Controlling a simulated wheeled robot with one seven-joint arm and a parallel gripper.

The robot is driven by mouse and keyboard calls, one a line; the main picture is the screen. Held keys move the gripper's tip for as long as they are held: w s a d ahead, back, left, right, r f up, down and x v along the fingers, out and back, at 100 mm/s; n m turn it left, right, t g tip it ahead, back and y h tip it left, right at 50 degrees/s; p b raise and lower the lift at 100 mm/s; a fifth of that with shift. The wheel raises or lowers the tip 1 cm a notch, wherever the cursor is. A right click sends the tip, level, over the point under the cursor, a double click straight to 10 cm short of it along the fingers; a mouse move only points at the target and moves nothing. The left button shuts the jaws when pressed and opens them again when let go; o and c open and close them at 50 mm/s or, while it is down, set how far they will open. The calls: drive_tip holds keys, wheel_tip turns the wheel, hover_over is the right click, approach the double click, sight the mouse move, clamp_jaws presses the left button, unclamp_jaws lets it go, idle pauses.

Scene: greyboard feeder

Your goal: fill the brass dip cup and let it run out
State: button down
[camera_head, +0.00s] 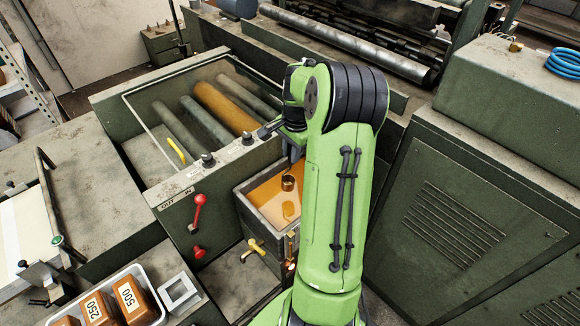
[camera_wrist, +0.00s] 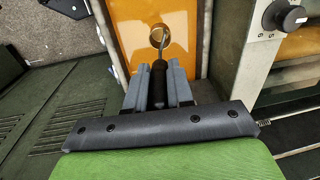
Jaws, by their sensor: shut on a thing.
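The brass dip cup (camera_head: 288,182) hangs over the orange liquid (camera_head: 265,194) in the open grey tank (camera_head: 248,212) in the head view. In the wrist view the round cup (camera_wrist: 160,34) is over the orange surface (camera_wrist: 190,66), at the end of a thin stem with a dark handle (camera_wrist: 158,84). My gripper (camera_wrist: 158,76) is shut on that handle, fingers either side. In the head view my arm hides most of the gripper and the tank's right side. I cannot tell how full the cup is.
A panel with a red lever (camera_head: 200,200) and black knobs (camera_head: 208,160) stands left of the tank. A yellow-handled valve (camera_head: 256,246) juts from the tank's front. Rollers (camera_head: 222,104) lie behind. A white tray with weights marked 250 and 500 (camera_head: 132,298) is at lower left.

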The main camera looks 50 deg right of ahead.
idle(0.5)
wheel_tip(320, 180, up, 7)
drive_tip(key=p, duration=0.5)
drive_tip(key=shift+r+p, duration=0.15)
drive_tip(key=shift+p, duration=0.25)
